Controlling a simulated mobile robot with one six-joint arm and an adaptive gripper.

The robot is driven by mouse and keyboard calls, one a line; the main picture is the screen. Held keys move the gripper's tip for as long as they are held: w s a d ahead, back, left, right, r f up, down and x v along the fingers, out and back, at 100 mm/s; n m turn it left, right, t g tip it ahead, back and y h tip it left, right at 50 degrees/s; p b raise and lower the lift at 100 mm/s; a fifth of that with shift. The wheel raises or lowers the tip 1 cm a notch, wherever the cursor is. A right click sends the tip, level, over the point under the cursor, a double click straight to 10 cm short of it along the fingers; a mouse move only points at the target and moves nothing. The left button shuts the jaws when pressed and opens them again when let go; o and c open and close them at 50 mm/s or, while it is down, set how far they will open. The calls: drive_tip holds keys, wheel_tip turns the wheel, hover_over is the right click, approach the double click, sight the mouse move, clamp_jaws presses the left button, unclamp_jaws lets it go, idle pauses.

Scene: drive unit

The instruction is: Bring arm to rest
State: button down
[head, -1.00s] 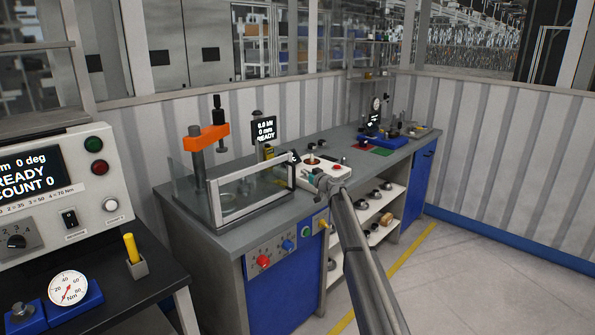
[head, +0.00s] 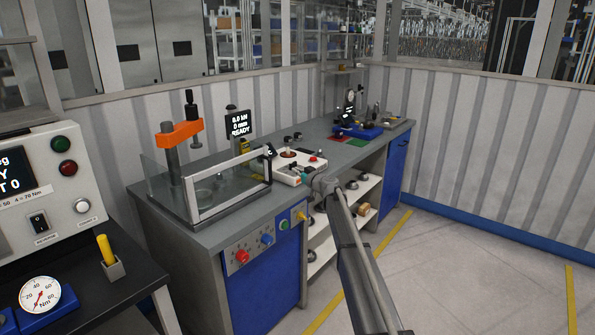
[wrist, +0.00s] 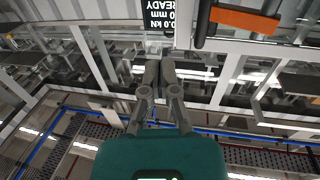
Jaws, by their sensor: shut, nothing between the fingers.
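My arm (head: 352,255) reaches forward from the lower right of the head view, toward the workbench. My gripper (head: 297,171) is small there, in front of the white fixture box, and partly covered by my own wrist. In the wrist view my gripper (wrist: 160,62) shows its two grey fingers close together beyond the teal body, with nothing between them. I cannot tell from the head view how far it is from the bench top.
The grey workbench (head: 215,232) carries a press with an orange arm (head: 180,134) behind a clear guard (head: 228,183), a display (head: 239,123) and a white box (head: 288,158). A black table with a gauge (head: 40,295) stands at left. Floor at right is clear.

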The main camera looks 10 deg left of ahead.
drive_tip(key=s+d+f+m+g+h+p, duration=0.2)
drive_tip(key=s+d, duration=0.8)
drive_tip(key=s, duration=0.9)
drive_tip(key=s+d+f+m+g+h+p, duration=0.2)
drive_tip(key=s+d+f+m+g+h, duration=0.2)
drive_tip(key=s+d, duration=0.7)
drive_tip(key=s+d+f+m+g+h+p, duration=0.2)
drive_tip(key=s+d+f+g+h, duration=0.4)
drive_tip(key=s, duration=2.1)
drive_tip(key=d+m+h, duration=0.1)
drive_tip(key=d, duration=0.3)
drive_tip(key=shift+d, duration=0.25)
